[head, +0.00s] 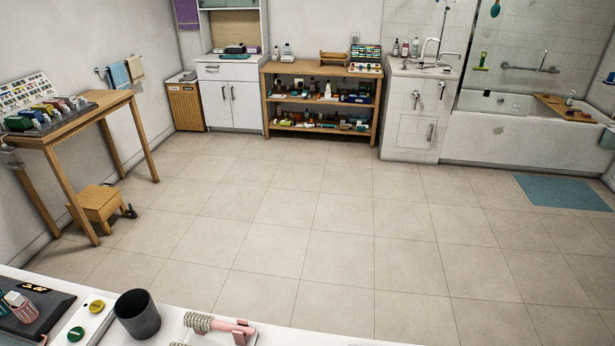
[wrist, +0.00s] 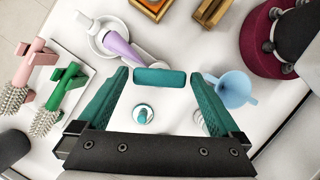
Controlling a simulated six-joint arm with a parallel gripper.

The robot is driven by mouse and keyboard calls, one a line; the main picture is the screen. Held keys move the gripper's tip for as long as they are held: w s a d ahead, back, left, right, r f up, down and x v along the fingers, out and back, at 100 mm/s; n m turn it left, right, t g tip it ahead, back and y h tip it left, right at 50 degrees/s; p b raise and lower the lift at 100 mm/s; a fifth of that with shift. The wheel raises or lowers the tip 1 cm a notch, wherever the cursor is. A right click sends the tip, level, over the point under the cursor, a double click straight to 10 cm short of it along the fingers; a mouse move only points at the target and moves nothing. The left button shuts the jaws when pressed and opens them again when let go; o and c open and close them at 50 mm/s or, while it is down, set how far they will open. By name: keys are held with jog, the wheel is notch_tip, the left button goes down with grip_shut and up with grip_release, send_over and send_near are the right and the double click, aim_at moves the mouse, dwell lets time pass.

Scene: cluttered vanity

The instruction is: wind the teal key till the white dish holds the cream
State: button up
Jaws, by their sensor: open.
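In the wrist view the teal key (wrist: 160,77) is a short rounded bar. My gripper (wrist: 159,80) is open, with one teal finger on each side of the key and a gap at both ends. A purple tapered tube (wrist: 120,46) runs from near the key up and left to a white nozzle. The nozzle end lies over a round white dish (wrist: 97,43). The tube hides part of the dish's inside, and I cannot make out any cream in it. My gripper is not in the head view.
Around the key are a light blue funnel (wrist: 237,88), pink (wrist: 33,62) and green (wrist: 68,84) spiky brushes, a small white round piece with a teal top (wrist: 143,113), wooden boxes (wrist: 152,8) and a dark red round stand (wrist: 262,38). A dark cup (head: 137,314) stands on the counter.

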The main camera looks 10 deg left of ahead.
jog(key=c, duration=1.2)
jog(key=shift+o, duration=0.2)
jog(key=m+g, duration=0.1)
jog(key=m, duration=0.3)
jog(key=shift+w+m+g, duration=0.15)
jog(key=shift+m+g, duration=0.15)
jog(key=shift+g, duration=0.1)
jog(key=shift+w+a+m+g, duration=0.1)
jog(key=shift+m+g, duration=0.35)
jog(key=shift+m, duration=0.8)
jog(key=shift+w+m+g, duration=0.1)
jog(key=shift+m+g, duration=0.35)
jog(key=shift+m, duration=0.8)
jog(key=o, duration=1.2)
jog(key=shift+c, duration=0.2)
